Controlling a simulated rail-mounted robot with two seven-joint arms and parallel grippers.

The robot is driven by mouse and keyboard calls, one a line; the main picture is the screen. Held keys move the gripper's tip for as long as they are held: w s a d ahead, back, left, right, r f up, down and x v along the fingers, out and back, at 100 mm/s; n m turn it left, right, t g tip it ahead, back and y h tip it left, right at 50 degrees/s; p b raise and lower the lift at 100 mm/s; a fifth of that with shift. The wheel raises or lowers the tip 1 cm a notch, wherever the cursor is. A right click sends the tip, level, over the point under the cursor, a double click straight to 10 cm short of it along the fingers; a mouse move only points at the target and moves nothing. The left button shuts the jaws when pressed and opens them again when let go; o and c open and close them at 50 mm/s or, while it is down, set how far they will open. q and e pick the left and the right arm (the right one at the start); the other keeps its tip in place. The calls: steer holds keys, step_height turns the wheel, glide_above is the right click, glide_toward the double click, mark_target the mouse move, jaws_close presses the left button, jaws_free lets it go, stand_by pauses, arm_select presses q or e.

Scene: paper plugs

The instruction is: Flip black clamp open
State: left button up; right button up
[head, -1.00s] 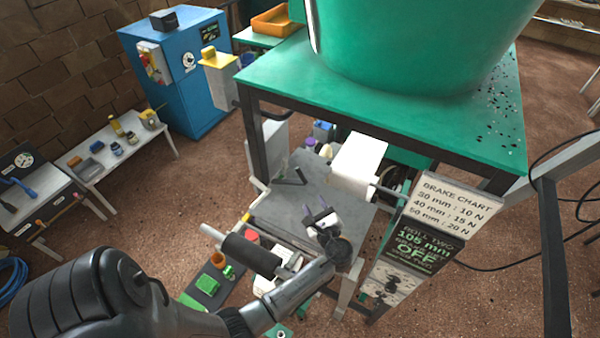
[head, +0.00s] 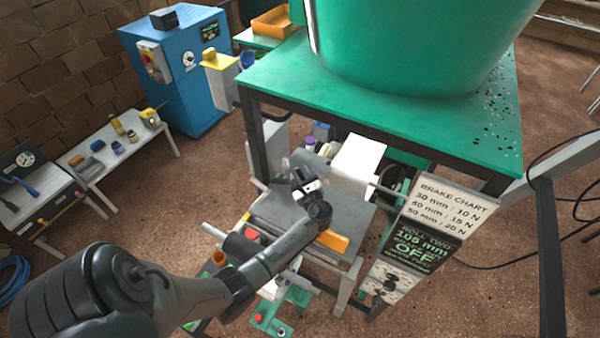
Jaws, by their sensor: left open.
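The black clamp cannot be picked out clearly; the area of the grey plate (head: 342,217) where a black lever showed is now covered by my left gripper. My left gripper (head: 298,167) is over the upper part of the plate, left of the white box (head: 358,165). It is open, with its fingers pointing up and away in the picture. A grey rounded shape shows between the fingers and the white box; I cannot tell what it is or whether the gripper touches anything. My right gripper is not in view.
The green table (head: 400,120) with a large green tub (head: 420,45) overhangs the plate from behind. A sign board (head: 425,225) stands to the right. A dark roller (head: 236,244) lies partly hidden by my left arm. An orange bar (head: 333,241) lies at the plate's front.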

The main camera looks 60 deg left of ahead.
arm_select(q)
steer(key=shift+w+a, duration=0.1)
steer(key=shift+a, duration=0.45)
jaws_close()
